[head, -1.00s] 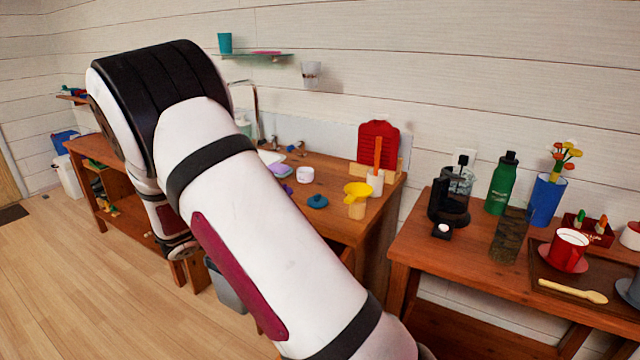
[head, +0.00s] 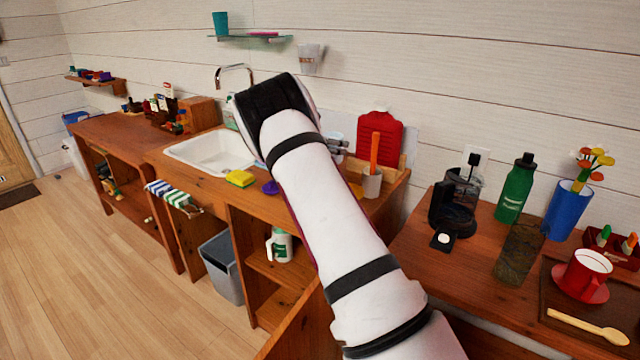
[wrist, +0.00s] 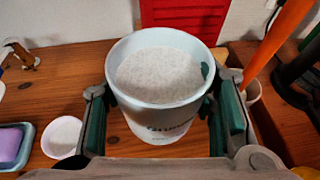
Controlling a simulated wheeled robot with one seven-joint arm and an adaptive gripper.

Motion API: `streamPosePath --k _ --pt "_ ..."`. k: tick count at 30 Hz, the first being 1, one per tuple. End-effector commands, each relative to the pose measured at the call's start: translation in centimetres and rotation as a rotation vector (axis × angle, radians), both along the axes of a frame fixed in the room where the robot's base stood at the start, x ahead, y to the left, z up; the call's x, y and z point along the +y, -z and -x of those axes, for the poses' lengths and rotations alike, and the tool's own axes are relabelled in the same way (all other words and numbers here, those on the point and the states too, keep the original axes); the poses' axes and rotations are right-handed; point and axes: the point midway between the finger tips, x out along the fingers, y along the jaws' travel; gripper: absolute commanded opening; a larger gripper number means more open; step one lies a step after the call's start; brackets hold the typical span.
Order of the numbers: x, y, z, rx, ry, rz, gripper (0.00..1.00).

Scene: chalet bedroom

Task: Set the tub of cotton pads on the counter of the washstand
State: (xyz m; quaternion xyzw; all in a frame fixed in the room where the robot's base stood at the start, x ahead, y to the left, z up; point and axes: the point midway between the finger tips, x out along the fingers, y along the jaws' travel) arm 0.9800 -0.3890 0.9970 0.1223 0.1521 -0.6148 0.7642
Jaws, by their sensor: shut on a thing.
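The white tub (wrist: 160,115), filled with a pale, grainy-looking mass, is between the fingers of my gripper (wrist: 165,120) in the wrist view. The teal finger pads press on its two sides, and it is upright. Its base is over the wooden washstand counter (wrist: 100,75); I cannot tell whether it touches. In the head view the counter (head: 215,185) surrounds the white sink, and my arm hides most of the gripper and tub in front of the red board.
A small white dish (wrist: 63,137) and a tray with a purple bar (wrist: 10,146) lie left of the tub. A red board (wrist: 184,18) stands behind. A holder with an orange utensil (wrist: 278,40) is close on the right. A yellow sponge (head: 240,178) lies by the sink.

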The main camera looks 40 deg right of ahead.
Motion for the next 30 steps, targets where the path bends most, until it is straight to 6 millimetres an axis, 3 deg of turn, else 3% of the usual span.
streamPosePath --k 10,17,24,30 --pt "-0.3 4.9 0.0 0.004 -0.001 0.002 0.17" --pt "-0.2 6.6 0.0 0.001 0.001 0.001 0.17" --pt "-0.2 9.6 0.0 0.002 0.000 0.001 0.17" --pt "-0.3 9.9 0.0 -0.001 0.000 0.001 0.17"
